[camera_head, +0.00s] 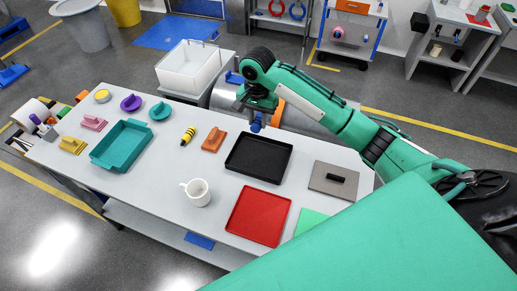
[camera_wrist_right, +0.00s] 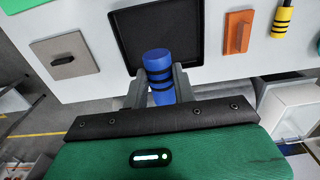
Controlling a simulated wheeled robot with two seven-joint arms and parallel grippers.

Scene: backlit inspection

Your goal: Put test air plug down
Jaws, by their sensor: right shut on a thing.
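My right gripper (camera_head: 257,116) is shut on a blue plug (camera_wrist_right: 157,62) with black bands. In the wrist view the two grey fingers (camera_wrist_right: 160,85) grip it from either side. In the head view the plug (camera_head: 256,126) shows partly below the gripper, near the far edge of the table, behind the black tray (camera_head: 233,165). In the wrist view the black tray (camera_wrist_right: 120,30) lies beyond the plug. I cannot tell the plug's height over the table. A similar yellow plug (camera_head: 188,136) with black bands lies on the table. My left gripper is not in view.
On the grey table (camera_head: 160,180) are a red tray (camera_head: 258,216), a white mug (camera_head: 197,192), a teal tray (camera_head: 121,146), an orange block (camera_head: 213,139) and a grey plate with a black handle (camera_head: 333,180). A white bin (camera_head: 189,68) stands behind. Bare table lies around the mug.

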